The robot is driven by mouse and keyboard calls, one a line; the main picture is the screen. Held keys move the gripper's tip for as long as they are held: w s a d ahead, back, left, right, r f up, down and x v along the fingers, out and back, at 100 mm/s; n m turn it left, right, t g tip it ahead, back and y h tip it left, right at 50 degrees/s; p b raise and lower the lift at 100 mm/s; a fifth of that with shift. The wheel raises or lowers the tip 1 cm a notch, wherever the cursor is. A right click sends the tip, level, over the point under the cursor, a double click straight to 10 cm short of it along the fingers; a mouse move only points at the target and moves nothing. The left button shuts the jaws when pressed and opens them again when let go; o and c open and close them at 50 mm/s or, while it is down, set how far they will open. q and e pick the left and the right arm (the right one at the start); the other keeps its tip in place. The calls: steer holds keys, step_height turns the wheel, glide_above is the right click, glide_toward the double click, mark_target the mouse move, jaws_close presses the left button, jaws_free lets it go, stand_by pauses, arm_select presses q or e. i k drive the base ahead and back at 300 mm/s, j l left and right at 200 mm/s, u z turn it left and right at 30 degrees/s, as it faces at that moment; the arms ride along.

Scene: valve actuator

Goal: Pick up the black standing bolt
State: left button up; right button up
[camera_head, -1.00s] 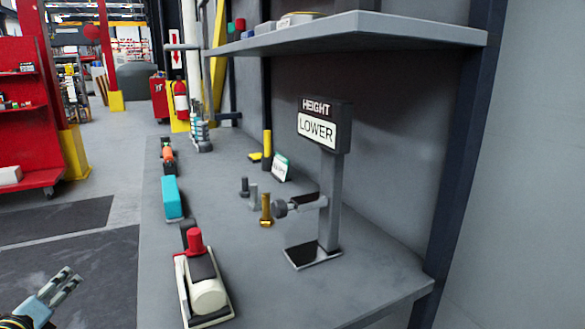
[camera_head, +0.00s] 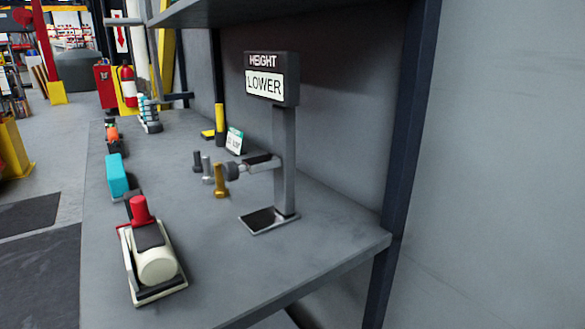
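The black standing bolt (camera_head: 197,161) is small and dark and stands upright on the grey workbench (camera_head: 240,290). A silver-grey bolt (camera_head: 207,170) stands just right of it, and a gold bolt (camera_head: 220,181) stands a little nearer. A grey post with a sign reading HEIGHT LOWER (camera_head: 271,78) stands to the right of the bolts. Its side arm with a dark round knob (camera_head: 231,172) reaches left toward the gold bolt. Neither of my grippers is in view now.
A cream-and-red device (camera_head: 155,262) lies near the front left of the bench. A teal block (camera_head: 116,176) and an orange-and-black item (camera_head: 113,137) lie along the left edge. A green-white card (camera_head: 234,141) stands behind the bolts. A shelf (camera_head: 230,10) overhangs the back.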

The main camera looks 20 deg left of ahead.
mark_target(199, 167)
steer(key=k+j, duration=0.15)
steer(key=j, duration=0.2)
steer(key=k+j+z, duration=0.1)
steer(key=j, duration=0.25)
steer(key=k+j, duration=0.15)
steer(key=j, duration=0.2)
steer(key=k+j+z, duration=0.1)
steer(key=j, duration=0.2)
steer(key=j+z, duration=0.15)
steer(key=j, duration=0.8)
steer(key=j+z, duration=0.2)
steer(key=j, duration=0.75)
steer(key=k, duration=0.05)
